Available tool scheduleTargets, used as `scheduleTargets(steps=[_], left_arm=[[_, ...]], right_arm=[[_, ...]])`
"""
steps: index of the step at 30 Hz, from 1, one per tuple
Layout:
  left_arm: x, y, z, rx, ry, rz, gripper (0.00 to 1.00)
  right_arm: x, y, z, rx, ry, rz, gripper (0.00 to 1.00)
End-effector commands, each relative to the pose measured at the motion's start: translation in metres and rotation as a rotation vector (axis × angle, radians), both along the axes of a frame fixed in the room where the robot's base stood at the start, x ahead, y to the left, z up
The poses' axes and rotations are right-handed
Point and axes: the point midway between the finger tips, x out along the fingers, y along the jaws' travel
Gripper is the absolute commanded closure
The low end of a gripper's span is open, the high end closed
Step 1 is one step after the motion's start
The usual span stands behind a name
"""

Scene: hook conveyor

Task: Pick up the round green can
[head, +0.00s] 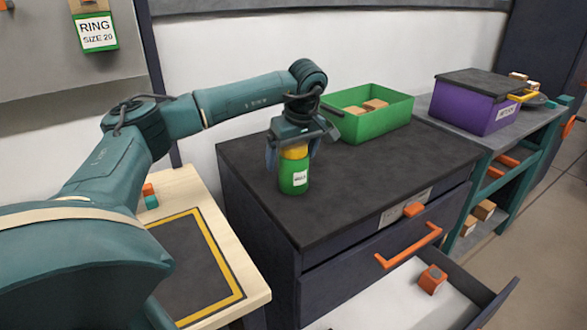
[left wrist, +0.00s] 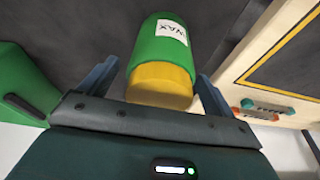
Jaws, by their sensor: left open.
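The round green can (head: 294,177) stands upright on the dark top of a drawer cabinet in the head view. It has a yellow lid and a white label. My left gripper (head: 293,150) is above it, pointing down, with its fingers on either side of the yellow lid. In the left wrist view the can (left wrist: 165,50) lies between the two open fingers of the left gripper (left wrist: 155,85), its label reading "WAX". Gaps show between the lid and the fingers there. My right gripper is in neither view.
A green bin (head: 375,122) with wooden blocks stands behind on the cabinet top (head: 400,165). A purple box (head: 470,105) sits on a shelf unit to the right. A lower drawer (head: 385,300) stands open with an orange block inside. A wooden table (head: 200,215) is at the left.

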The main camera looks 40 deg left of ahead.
Motion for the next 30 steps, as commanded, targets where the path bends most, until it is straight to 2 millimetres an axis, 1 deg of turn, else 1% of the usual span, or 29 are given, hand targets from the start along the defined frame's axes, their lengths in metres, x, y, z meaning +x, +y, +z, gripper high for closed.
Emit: scheduleTargets(steps=[2,8,30], left_arm=[[-0.0001,0.0013,-0.0039,0.0,0.001,0.0,0.1],[0.0003,0.0013,-0.0042,0.0,0.0,0.0,0.1],[0.0003,0.0009,-0.0038,0.0,0.0,0.0,0.69]], right_arm=[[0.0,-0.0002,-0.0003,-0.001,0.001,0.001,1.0],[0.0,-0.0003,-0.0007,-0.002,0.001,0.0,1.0],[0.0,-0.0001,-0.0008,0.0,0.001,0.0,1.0]])
